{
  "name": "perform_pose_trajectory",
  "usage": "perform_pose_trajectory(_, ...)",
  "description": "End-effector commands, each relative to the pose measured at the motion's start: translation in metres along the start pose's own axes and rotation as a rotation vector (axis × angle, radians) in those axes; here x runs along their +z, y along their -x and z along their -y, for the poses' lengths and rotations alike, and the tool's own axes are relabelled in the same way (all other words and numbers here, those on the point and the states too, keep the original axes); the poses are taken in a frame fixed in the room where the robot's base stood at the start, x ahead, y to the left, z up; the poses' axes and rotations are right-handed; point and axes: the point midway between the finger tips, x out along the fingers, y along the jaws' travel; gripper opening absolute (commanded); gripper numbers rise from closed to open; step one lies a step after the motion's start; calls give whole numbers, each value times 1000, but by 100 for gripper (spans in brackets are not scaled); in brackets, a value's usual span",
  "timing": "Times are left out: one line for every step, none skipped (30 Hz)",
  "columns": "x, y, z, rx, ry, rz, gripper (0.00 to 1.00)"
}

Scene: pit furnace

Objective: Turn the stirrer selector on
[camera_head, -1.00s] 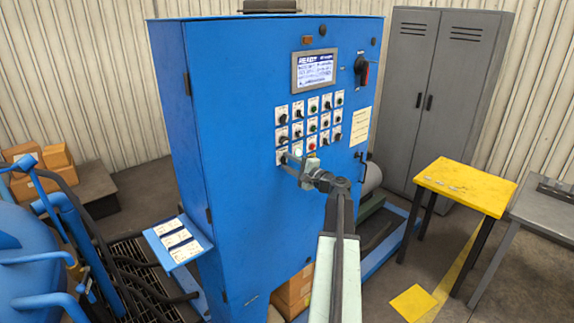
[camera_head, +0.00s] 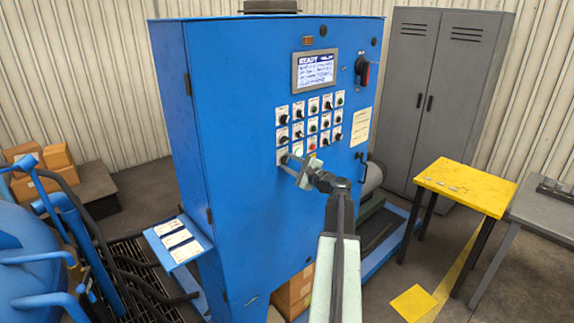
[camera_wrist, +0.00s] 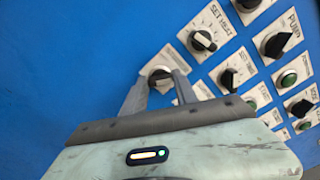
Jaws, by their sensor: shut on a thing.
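The selector (camera_wrist: 159,75) at the lower left corner of the control panel has a dark knob on a pale plate. Its label cannot be read in the wrist view. It also shows, partly covered, in the head view (camera_head: 281,156). My gripper (camera_wrist: 160,82) has its two grey fingers on either side of this knob and is shut on it. In the head view my gripper (camera_head: 288,160) reaches the panel's bottom left corner, with its body tilted.
The blue cabinet (camera_head: 240,220) carries rows of other knobs and buttons close by, including the SET HEAT knob (camera_wrist: 203,40) and the PUMP knob (camera_wrist: 277,44). A lit display (camera_head: 316,72) reads READY. A yellow table (camera_head: 465,185) stands to the right.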

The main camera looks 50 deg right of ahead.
Motion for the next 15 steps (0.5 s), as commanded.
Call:
perform_pose_trajectory(-2,0,2,-5,-3,-4,0)
perform_pose_trajectory(-2,0,2,-5,-3,-4,0)
perform_pose_trajectory(-2,0,2,-5,-2,-4,0)
perform_pose_trajectory(-2,0,2,-5,-2,-4,0)
perform_pose_trajectory(-2,0,2,-5,-2,-4,43)
perform_pose_trajectory(-2,0,2,-5,-2,-4,54)
perform_pose_trajectory(-2,0,2,-4,-2,-4,56)
perform_pose_trajectory(-1,0,2,-4,-1,-3,56)
perform_pose_trajectory(-1,0,1,-3,-1,-3,56)
perform_pose_trajectory(-1,0,1,-3,-1,-3,56)
perform_pose_trajectory(-1,0,1,-3,0,-2,56)
perform_pose_trajectory(-1,0,1,-2,0,-2,56)
perform_pose_trajectory(-1,0,1,-2,0,-2,56)
perform_pose_trajectory(-1,0,1,-2,0,-2,56)
perform_pose_trajectory(-1,1,1,-2,0,-2,56)
